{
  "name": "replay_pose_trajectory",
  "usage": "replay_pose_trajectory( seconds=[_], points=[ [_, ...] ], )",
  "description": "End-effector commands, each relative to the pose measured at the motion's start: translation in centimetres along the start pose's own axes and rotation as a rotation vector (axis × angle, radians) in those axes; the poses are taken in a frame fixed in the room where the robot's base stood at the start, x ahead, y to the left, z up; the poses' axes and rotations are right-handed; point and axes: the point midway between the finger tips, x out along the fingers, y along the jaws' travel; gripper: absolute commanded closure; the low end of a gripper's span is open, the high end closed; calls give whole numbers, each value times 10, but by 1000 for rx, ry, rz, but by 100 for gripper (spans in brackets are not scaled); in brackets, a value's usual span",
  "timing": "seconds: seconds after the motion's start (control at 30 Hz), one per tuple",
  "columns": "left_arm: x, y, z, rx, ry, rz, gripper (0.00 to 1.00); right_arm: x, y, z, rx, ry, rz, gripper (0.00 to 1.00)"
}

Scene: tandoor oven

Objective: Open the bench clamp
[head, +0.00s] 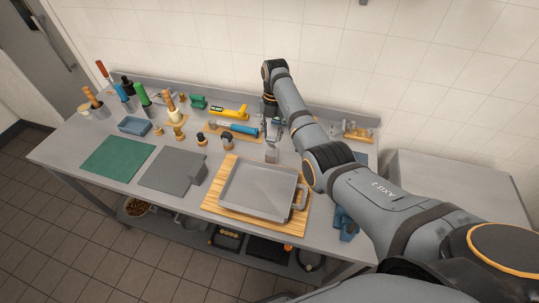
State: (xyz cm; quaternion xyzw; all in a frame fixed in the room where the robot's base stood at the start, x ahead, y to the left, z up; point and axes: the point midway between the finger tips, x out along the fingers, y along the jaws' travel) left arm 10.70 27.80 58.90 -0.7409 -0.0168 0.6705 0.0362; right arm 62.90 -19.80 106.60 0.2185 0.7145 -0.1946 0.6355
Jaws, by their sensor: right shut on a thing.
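A blue clamp-like piece (346,223), which looks like the bench clamp, sits at the table's right front edge. My right arm hides part of it, and I cannot tell how its jaws stand. My right gripper (271,137) points down over the back middle of the table, behind the metal tray and well away from the blue piece. It is shut on a small grey metal piece (271,154), whose shape is hard to make out. My left gripper is not in view.
A grey metal tray (258,190) lies on a wooden board (222,220). A grey slab (170,170) and a green mat (117,157) lie to the left. Several tools, including a yellow level (230,112), line the back. Bare tabletop shows between them.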

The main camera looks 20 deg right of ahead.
Motion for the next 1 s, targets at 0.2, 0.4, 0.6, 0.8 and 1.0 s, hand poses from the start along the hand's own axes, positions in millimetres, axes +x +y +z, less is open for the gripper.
replay_pose_trajectory(
  seconds=[0.2,0.4,0.6,0.8,1.0],
  points=[
    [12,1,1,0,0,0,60,-3,1,10,1,-7,3,88],
    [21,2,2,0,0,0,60,-7,1,18,1,-6,3,88],
    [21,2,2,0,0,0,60,-10,1,19,1,-6,3,88],
    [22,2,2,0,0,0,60,-10,1,20,1,-6,3,88],
    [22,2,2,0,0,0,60,-10,0,20,0,-4,2,41]
  ],
)
